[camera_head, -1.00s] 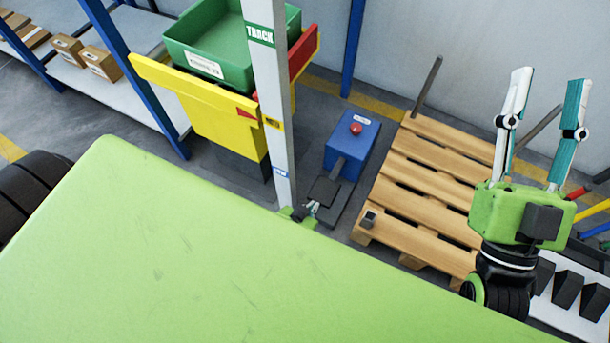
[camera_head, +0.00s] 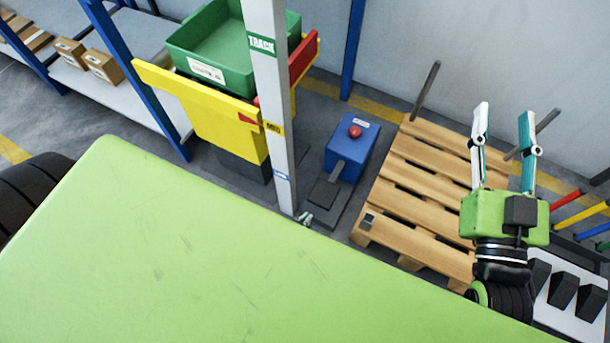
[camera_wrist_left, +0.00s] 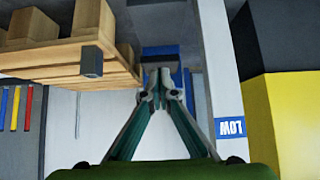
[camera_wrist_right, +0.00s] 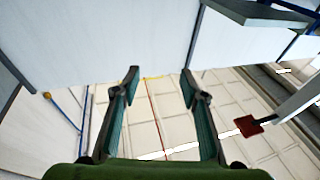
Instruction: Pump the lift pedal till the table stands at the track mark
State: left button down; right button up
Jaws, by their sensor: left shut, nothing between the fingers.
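A post (camera_head: 275,95) carries a green TRACK label (camera_head: 262,44), a MID label below it and a blue LOW label near its foot. The yellow table (camera_head: 205,112) stands behind it. Its level against the marks is hard to judge from this angle. A blue pump box (camera_head: 352,148) has a dark pedal (camera_head: 324,193) in front. My left gripper (camera_head: 307,218) is shut and empty beside the post's foot, just short of the pedal; most of it is hidden. The left wrist view shows its fingertips together (camera_wrist_left: 161,76). My right gripper (camera_head: 503,110) is open and empty above the pallet.
A green crate (camera_head: 215,62) sits on the yellow table. A wooden pallet (camera_head: 425,190) lies right of the pump box. Shelves with cartons (camera_head: 103,66) stand at the left. Black blocks (camera_head: 563,289) and coloured bars (camera_head: 580,213) are at the right.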

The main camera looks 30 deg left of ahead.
pick_arm(q)
jog(key=w+r+b, duration=0.2)
jog(key=w+r, duration=0.1)
jog(key=r, duration=0.4)
jog(key=shift+w+r+b, duration=0.2)
jog(key=shift+r+b, duration=0.1)
jog(key=shift+r, duration=0.05)
pick_arm(e)
jog(key=s+r+t+y, duration=0.2)
jog(key=s+r+t, duration=0.4)
jog(key=r, duration=0.5)
jog(key=shift+s+d+t+y, duration=0.2)
jog(key=shift+s+t+y, duration=0.1)
jog(key=shift+s+t, duration=0.1)
